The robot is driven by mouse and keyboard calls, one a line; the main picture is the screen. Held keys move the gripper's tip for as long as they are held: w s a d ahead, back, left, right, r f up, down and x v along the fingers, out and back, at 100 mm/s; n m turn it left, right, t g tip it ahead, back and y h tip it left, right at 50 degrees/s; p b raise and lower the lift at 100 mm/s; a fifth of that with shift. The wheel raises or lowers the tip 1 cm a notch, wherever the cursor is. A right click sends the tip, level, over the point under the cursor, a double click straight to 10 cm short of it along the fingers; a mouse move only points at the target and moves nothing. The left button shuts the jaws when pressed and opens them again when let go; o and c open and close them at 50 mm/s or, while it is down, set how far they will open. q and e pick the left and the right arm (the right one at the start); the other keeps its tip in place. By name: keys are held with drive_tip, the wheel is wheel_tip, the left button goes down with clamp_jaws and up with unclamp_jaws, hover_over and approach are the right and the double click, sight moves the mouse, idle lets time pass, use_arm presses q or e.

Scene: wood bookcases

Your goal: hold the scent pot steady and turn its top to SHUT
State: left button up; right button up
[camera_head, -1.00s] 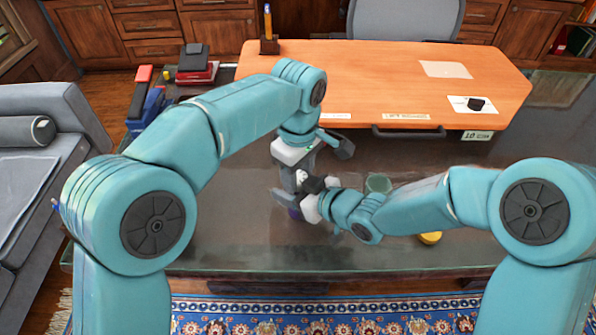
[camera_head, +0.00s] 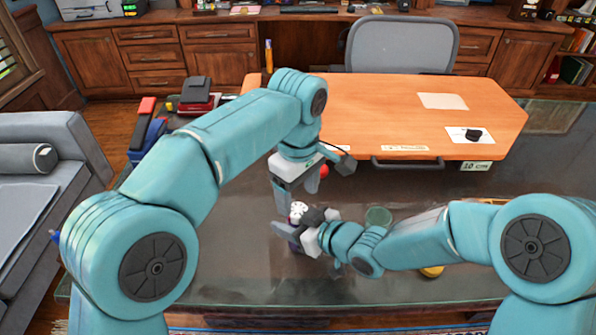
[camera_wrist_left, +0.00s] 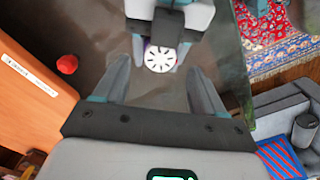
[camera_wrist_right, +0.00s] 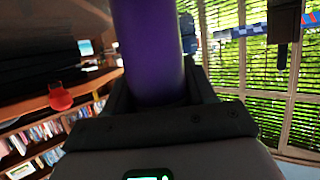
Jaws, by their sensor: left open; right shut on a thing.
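The scent pot has a purple body and a round white top (camera_head: 298,211) with dark slots. It stands upright as far as I can see. My right gripper (camera_head: 289,236) is shut on the body, which fills the space between its fingers as a purple column (camera_wrist_right: 152,50) in the right wrist view. My left gripper (camera_head: 297,188) is open, above the top. In the left wrist view the top (camera_wrist_left: 160,58) lies between the spread fingertips (camera_wrist_left: 158,75), with gaps on both sides. In the head view the right gripper hides most of the body.
A green round thing (camera_head: 378,217) and a yellow one (camera_head: 432,271) are on the dark glass table (camera_head: 230,260), near my right arm. A red ball (camera_head: 324,171) is behind the left gripper. An orange desk (camera_head: 400,110) stands beyond. The table's front middle is clear.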

sight(298, 210)
use_arm(q)
wheel_tip(298, 210, up, 8)
drive_tip(key=shift+f, duration=0.1)
idle(0.4)
use_arm(e)
drive_tip(key=o, duration=1.3)
drive_tip(key=shift+d, duration=0.1)
